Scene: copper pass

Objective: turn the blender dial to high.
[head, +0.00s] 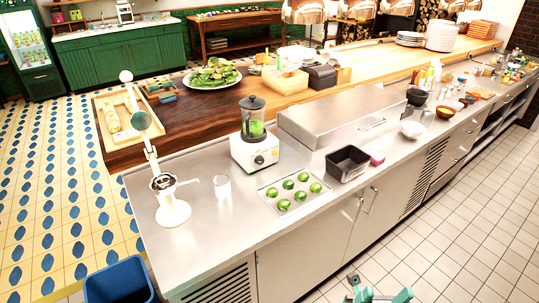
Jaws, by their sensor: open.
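The blender stands upright on the steel counter in the head view, with a white base (243,153) and a clear jug (252,122) holding something green under a dark lid. Its dial (259,160) appears as a small dark spot on the front of the base. The dial is too small for me to read its setting. My gripper (378,291) is at the bottom edge, partly cut off, with teal tips spread apart. It is open and empty, low in front of the counter and well away from the blender.
A tray of green limes (292,192) lies in front of the blender. A glass (222,187) and a white juicer (172,208) stand to its left. A steel box (340,112) and a black bin (347,163) are to its right. The tiled floor (470,245) is clear.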

